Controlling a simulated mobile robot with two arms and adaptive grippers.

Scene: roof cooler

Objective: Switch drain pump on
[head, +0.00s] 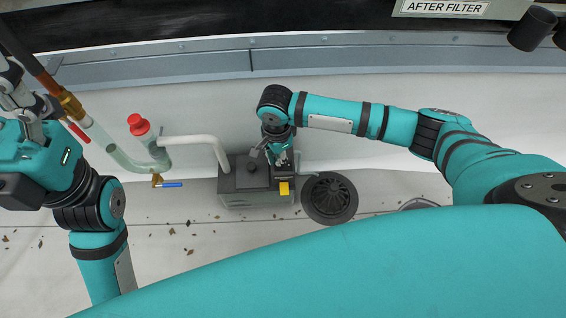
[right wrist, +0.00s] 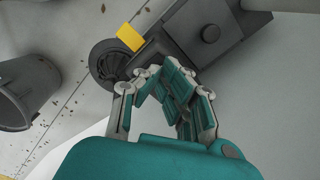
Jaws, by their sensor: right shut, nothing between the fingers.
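A grey box-shaped unit (head: 235,200), which appears to be the drain pump, stands on the floor with a white pipe running to it. It has a dark top with a knob (head: 251,168) and a yellow tag (head: 284,188) at its right end. The unit also shows in the right wrist view (right wrist: 232,48), with the yellow tag (right wrist: 130,37). My right gripper (head: 280,160) is shut and empty, over the right end of the unit; contact is unclear. No switch can be made out clearly. My left gripper (head: 14,88) is at the far left, away from the unit; its jaw state is unclear.
A round dark floor drain (head: 330,198) lies just right of the unit. A red-capped fitting (head: 138,124), a clear pipe and a blue-handled valve (head: 170,185) are to its left. A grey bucket (right wrist: 25,92) shows in the right wrist view. Leaves litter the floor.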

